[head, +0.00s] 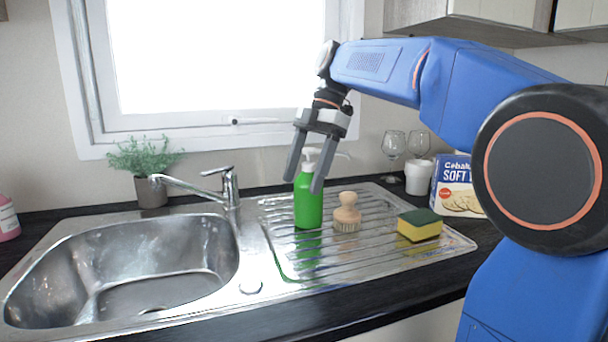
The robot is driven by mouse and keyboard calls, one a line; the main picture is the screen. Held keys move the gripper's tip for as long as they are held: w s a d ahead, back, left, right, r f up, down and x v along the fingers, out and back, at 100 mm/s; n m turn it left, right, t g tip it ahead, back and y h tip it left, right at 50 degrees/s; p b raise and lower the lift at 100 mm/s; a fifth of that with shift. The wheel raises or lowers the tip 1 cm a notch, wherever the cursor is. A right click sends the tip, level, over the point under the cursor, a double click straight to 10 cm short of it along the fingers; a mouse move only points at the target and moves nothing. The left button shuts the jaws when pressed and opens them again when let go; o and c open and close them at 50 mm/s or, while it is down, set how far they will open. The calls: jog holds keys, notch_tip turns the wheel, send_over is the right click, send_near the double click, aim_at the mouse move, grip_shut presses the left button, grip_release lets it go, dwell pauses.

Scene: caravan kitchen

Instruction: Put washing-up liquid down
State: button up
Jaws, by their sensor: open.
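The washing-up liquid (308,206) is a green bottle with a white pump top. It stands upright on the ribbed steel draining board (273,236), to the right of the sink bowl. My gripper (303,186) points down over it from above. Its two grey fingers are spread apart around the pump and upper part of the bottle, with a gap between them. I cannot tell whether either finger touches the bottle.
A wooden brush (347,214) and a yellow-green sponge (419,226) sit to the right on the draining board. Wine glasses (394,145), a white cup (418,177) and a box (457,186) stand behind. The sink bowl (130,262), tap (229,186) and potted plant (150,190) are left.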

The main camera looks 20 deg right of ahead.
jog(key=shift+v, duration=3.85)
jog(key=shift+a, duration=0.1)
